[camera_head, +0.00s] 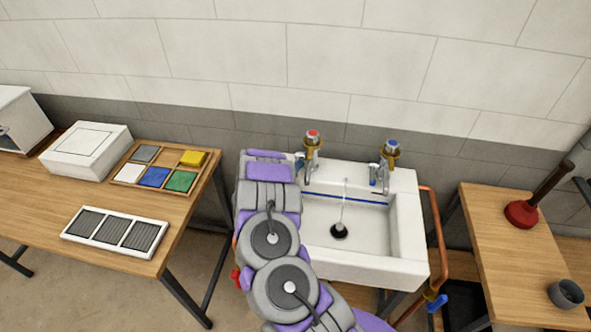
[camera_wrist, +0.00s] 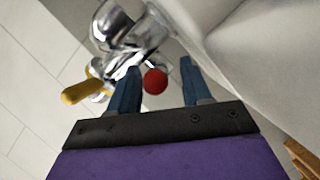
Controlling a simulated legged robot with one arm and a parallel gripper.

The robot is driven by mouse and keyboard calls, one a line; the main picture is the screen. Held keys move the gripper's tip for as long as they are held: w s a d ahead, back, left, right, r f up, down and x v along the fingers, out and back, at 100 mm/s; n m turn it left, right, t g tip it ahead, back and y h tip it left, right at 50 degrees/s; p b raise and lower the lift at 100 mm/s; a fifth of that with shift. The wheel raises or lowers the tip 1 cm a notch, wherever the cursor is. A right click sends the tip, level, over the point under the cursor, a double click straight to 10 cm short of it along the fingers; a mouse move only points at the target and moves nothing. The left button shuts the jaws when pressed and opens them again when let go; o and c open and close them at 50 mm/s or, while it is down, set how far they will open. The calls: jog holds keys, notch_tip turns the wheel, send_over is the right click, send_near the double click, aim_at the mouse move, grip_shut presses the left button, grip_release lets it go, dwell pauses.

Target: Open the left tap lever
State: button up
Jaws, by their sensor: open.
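The left tap (camera_head: 312,147) stands at the back left of the white sink (camera_head: 410,235), with chrome body, red top and yellow part. In the wrist view its chrome body (camera_wrist: 125,28) is at top left, with a yellow piece (camera_wrist: 82,92) sticking out left. A red ball (camera_wrist: 155,81), which looks like the lever's end, shows between my fingers, nearer the left one; contact cannot be told. My gripper (camera_wrist: 160,76) is open at the tap. In the head view my arm hides the sink's left side and most of my gripper (camera_head: 299,160).
The right tap (camera_head: 388,152) has a blue top. A black plug (camera_head: 339,231) lies in the basin. A copper pipe (camera_head: 437,220) runs down the sink's right side. A wooden table (camera_head: 60,195) stands left; a bench (camera_head: 500,230) with a plunger (camera_head: 524,212) stands right.

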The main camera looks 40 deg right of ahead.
jog(key=shift+x, duration=0.95)
jog(key=shift+s, duration=0.1)
jog(key=shift+a, duration=0.1)
jog(key=shift+c, duration=0.3)
jog(key=shift+c, duration=0.7)
grip_shut()
